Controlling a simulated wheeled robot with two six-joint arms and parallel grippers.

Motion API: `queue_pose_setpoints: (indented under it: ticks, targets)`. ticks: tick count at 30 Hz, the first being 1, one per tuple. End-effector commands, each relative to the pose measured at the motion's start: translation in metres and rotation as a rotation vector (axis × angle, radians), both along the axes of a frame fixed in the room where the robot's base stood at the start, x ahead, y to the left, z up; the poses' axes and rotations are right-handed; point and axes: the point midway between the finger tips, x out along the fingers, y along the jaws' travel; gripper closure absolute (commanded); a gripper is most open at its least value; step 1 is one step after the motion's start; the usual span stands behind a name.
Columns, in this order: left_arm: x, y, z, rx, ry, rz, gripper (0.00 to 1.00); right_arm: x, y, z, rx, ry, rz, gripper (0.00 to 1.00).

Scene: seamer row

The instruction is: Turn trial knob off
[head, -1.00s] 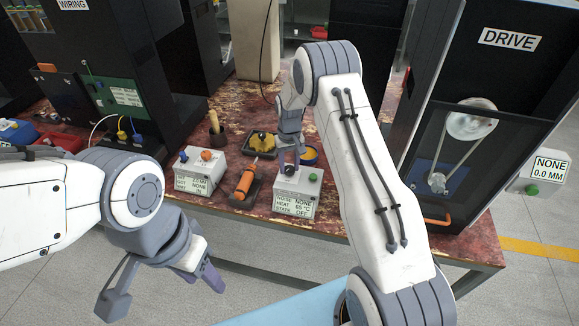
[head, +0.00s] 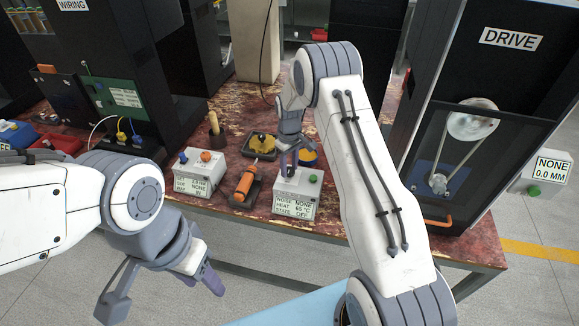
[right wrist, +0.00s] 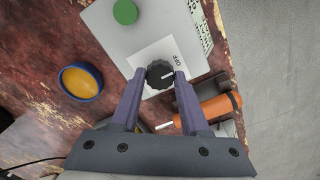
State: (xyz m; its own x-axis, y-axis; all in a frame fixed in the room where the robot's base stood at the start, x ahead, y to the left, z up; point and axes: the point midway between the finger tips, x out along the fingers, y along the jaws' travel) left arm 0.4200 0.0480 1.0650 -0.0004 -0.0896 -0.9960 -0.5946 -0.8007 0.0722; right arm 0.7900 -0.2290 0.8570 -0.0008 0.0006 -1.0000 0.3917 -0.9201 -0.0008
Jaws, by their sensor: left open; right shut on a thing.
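The trial knob (right wrist: 160,74) is black and ribbed, on a white plate on the pale grey box (head: 298,186). My right gripper (right wrist: 159,73) is shut on it, one finger on each side. The knob's white mark points right in the right wrist view, and the word OFF is printed just above right of it. In the head view the right gripper (head: 289,168) is over the box and hides the knob. The box display (head: 293,207) reads NOISE NONE, HEAT 65 °C, STATE OFF. My left gripper (head: 162,292) is open and empty, in front of the table.
A green button (right wrist: 125,12) is on the same box. An orange-handled tool (head: 244,184) lies in a holder left of it, beside another box (head: 198,172) with blue and orange knobs. A blue-rimmed yellow dish (right wrist: 81,82) sits close by. The DRIVE cabinet (head: 480,120) stands right.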

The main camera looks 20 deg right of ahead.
Motion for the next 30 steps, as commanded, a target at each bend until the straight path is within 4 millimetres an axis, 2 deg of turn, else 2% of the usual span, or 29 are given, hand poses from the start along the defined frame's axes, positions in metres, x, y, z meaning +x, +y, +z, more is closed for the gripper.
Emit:
queue_pose_setpoints:
  ticks: [7, 8, 9, 10, 22, 26, 30]
  targets:
    - [0.0, 0.0, 0.0, 0.0, 0.0, 0.0, 0.5, 0.001, 0.0, 0.001, -0.001, -0.003, 0.003, 1.0]
    - [0.0, 0.0, 0.0, 0.0, 0.0, 0.0, 0.5, 0.001, 0.0, 0.001, -0.001, -0.004, 0.003, 0.51]
    - [0.0, 0.0, 0.0, 0.0, 0.0, 0.0, 0.5, 0.001, 0.0, 0.001, -0.001, -0.003, 0.002, 0.36]
    - [0.0, 0.0, 0.0, 0.0, 0.0, 0.0, 0.5, 0.001, 0.0, 0.001, -0.001, -0.003, 0.002, 0.26]
    - [0.0, 0.0, -0.001, 0.0, 0.0, 0.0, 0.5, 0.001, 0.0, 0.006, -0.001, -0.004, 0.001, 0.26]
    - [0.0, 0.0, -0.005, 0.0, 0.0, 0.0, 0.5, 0.002, 0.0, 0.024, -0.001, -0.007, 0.001, 0.26]
    - [0.0, 0.0, -0.01, 0.0, 0.0, 0.0, 0.5, 0.002, 0.0, 0.053, -0.001, -0.007, 0.001, 0.26]
